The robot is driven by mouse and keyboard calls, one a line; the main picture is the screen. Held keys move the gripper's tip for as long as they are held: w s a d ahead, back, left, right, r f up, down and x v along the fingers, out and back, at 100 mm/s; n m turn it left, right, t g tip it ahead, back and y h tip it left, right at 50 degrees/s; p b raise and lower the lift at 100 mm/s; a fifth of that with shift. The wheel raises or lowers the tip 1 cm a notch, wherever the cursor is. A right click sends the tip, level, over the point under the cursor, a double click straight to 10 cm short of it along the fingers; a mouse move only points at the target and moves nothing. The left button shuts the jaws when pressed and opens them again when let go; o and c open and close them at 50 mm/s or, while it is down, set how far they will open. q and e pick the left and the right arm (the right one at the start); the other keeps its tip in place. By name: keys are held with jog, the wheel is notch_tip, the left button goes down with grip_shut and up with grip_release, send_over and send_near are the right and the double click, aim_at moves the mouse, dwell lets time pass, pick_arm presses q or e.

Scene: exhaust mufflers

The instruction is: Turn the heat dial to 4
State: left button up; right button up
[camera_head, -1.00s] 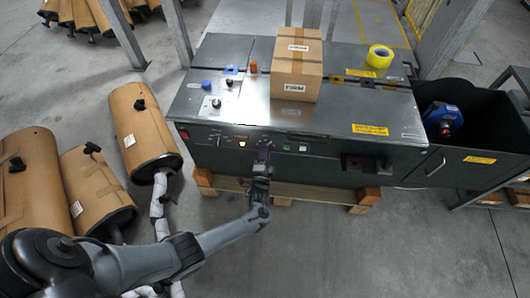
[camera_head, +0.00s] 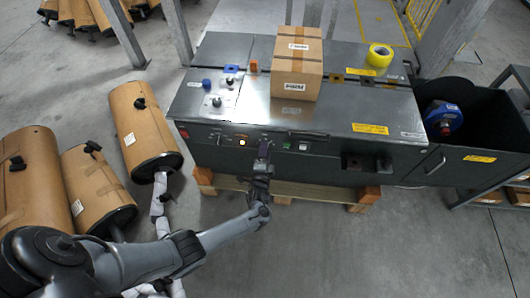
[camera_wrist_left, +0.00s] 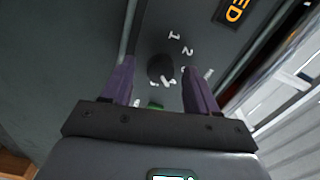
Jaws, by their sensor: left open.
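The heat dial (camera_wrist_left: 160,68) is a dark round knob on the machine's dark front panel, in the upper middle of the left wrist view. White numerals ring it; a 1 and a 2 can be read, the others are partly covered or unclear. My left gripper (camera_wrist_left: 160,88) is open, with its purple fingers on either side of the dial's line. I cannot tell whether they touch it. In the head view my left gripper (camera_head: 264,152) is at the machine's front panel and hides the dial. My right gripper does not show.
A dark bin (camera_head: 465,150) is at right.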

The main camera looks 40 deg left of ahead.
pick_arm(q)
jog(key=shift+s+d, duration=0.1)
jog(key=p+v, duration=0.3)
jog(key=v, duration=0.7)
jog(key=shift+s+d+p, duration=0.2)
jog(key=shift+s+p, duration=0.05)
jog(key=shift+p, duration=0.1)
